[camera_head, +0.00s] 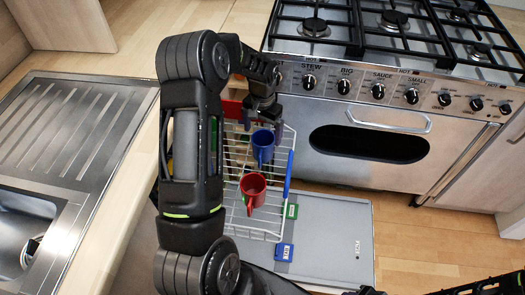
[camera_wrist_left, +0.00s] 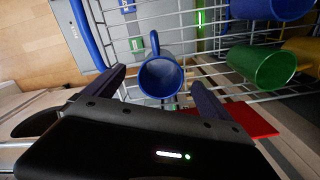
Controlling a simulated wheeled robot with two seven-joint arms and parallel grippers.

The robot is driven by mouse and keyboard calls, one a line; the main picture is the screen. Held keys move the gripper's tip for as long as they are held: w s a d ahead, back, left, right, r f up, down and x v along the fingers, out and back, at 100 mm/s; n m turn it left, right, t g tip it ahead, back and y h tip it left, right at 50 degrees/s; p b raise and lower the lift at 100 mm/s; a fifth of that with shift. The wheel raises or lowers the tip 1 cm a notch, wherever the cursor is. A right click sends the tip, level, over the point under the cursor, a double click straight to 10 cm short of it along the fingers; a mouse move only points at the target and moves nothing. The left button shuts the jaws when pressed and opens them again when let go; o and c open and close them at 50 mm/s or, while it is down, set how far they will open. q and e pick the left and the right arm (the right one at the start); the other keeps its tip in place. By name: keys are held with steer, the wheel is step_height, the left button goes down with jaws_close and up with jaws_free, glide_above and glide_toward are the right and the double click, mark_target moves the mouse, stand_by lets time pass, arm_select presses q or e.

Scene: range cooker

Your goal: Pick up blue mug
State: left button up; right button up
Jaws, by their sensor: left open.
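The blue mug (camera_head: 263,148) stands in a wire dish rack (camera_head: 272,222), just beyond a red mug (camera_head: 253,190). In the left wrist view the blue mug (camera_wrist_left: 161,78) shows its round open mouth, with its handle towards the top of the picture. My left gripper (camera_head: 264,126) is open at the mug. In the left wrist view its two fingers (camera_wrist_left: 158,82) lie on either side of the mug, with gaps visible, and nothing is gripped. My left arm hides part of the rack. My right gripper is not clearly in view.
A green mug (camera_wrist_left: 263,67) and another blue item (camera_wrist_left: 270,6) are close by in the rack. A red flat item (camera_head: 234,109) is behind it. The rack stands over an open grey door (camera_head: 335,240). The range cooker (camera_head: 368,150) is right, the sink counter (camera_head: 60,130) left.

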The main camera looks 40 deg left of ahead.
mark_target(262, 138)
arm_select(q)
steer(key=shift+w+a+f, duration=0.1)
steer(key=shift+w+f, duration=0.05)
steer(key=shift+f, duration=0.25)
steer(key=shift+f, duration=1.3)
steer(key=shift+f+p, duration=0.3)
steer(key=shift+f, duration=2.35)
steer(key=shift+a+r, duration=0.1)
steer(key=c, duration=1.8)
